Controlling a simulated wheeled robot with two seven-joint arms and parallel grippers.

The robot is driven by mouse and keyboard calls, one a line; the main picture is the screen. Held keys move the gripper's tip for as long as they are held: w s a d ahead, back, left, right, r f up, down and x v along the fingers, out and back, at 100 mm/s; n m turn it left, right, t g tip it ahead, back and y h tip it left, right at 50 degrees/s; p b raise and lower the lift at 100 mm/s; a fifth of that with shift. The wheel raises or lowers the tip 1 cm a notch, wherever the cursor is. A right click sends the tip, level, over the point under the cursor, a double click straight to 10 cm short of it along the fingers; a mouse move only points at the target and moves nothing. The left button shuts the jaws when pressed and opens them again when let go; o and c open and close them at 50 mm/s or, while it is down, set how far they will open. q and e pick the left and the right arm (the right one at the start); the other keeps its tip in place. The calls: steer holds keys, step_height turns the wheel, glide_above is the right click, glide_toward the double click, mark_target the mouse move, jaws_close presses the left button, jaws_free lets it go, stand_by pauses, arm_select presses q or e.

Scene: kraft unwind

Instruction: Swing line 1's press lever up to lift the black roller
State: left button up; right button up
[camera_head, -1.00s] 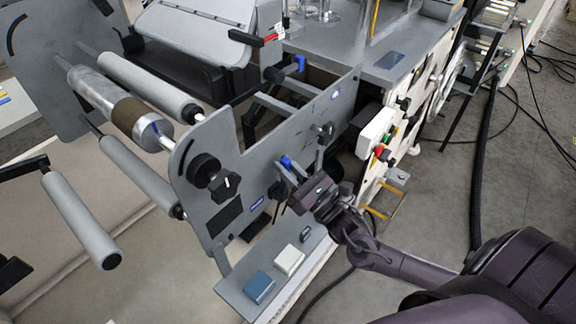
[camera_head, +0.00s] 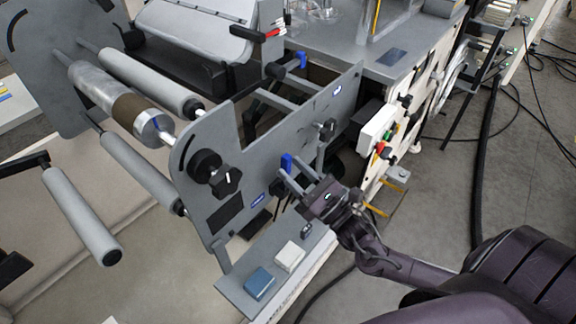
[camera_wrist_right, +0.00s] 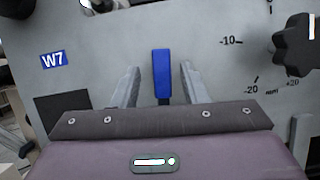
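A blue lever handle (camera_head: 286,162) stands at the outer face of the grey side plate (camera_head: 262,150). The right wrist view shows the blue handle (camera_wrist_right: 161,72) pointing upward on a dark stem, between my two fingers. My right gripper (camera_head: 290,173) is at the handle, fingers towards the plate. In the right wrist view my right gripper (camera_wrist_right: 158,85) is open, with a gap on each side of the handle. The stem's lower end is hidden behind the gripper body. I cannot make out the black roller. My left gripper is not in view.
A black knob (camera_head: 228,182) juts from the plate left of my gripper. Another knob (camera_wrist_right: 295,45) is close on the right in the wrist view. A ledge below carries a blue block (camera_head: 259,283) and a white block (camera_head: 290,257).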

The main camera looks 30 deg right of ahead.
steer(key=v, duration=0.5)
steer(key=shift+s+d+f+b, duration=0.1)
steer(key=shift+b, duration=0.2)
